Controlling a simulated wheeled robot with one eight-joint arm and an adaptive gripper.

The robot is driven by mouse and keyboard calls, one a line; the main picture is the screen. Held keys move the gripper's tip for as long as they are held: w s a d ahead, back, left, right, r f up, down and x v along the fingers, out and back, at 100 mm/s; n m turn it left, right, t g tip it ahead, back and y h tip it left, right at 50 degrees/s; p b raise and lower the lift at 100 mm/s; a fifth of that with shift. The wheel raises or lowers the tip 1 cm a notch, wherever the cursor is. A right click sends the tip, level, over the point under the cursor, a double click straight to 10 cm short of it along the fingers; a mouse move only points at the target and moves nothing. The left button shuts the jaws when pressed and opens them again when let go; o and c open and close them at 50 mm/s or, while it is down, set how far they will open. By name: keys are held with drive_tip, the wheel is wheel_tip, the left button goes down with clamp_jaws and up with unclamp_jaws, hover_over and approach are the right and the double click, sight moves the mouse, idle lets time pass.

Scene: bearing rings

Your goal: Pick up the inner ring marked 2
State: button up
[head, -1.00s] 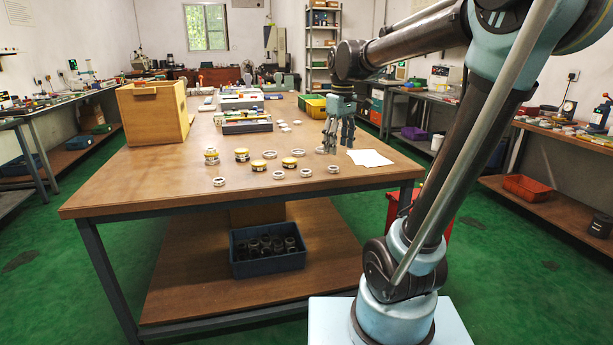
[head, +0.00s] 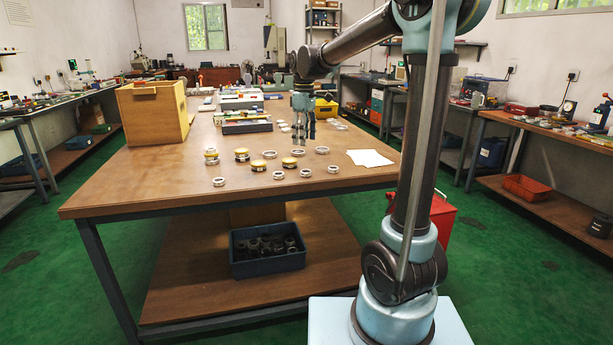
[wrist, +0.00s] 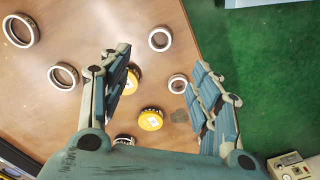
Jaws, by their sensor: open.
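Several pale metal rings lie loose on the wooden table, among them a front-left ring (head: 219,182), a middle ring (head: 279,174) and a ring near the paper (head: 333,168). No mark 2 can be read on any, so I cannot tell which ring it is. My gripper (head: 303,138) hangs fingers-down over the table behind the ring cluster, open and empty. In the wrist view its spread fingers (wrist: 160,66) frame a small ring (wrist: 178,84) and a yellow-topped piece (wrist: 150,119). Larger rings (wrist: 63,76) lie to the left there.
Yellow-topped round pieces (head: 242,154) stand among the rings. A wooden box (head: 153,113) stands at the table's left, a white sheet (head: 369,158) at its right. Trays of parts (head: 245,127) lie behind. A blue bin (head: 268,262) is on the lower shelf.

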wheel_tip(320, 180, down, 7)
drive_tip(key=shift+r, duration=0.1)
drive_tip(key=shift+d+f, duration=0.15)
drive_tip(key=shift+f, duration=1.25)
drive_tip(key=shift+d+f, duration=0.15)
drive_tip(key=shift+f, duration=1.2)
drive_tip(key=c, duration=1.1)
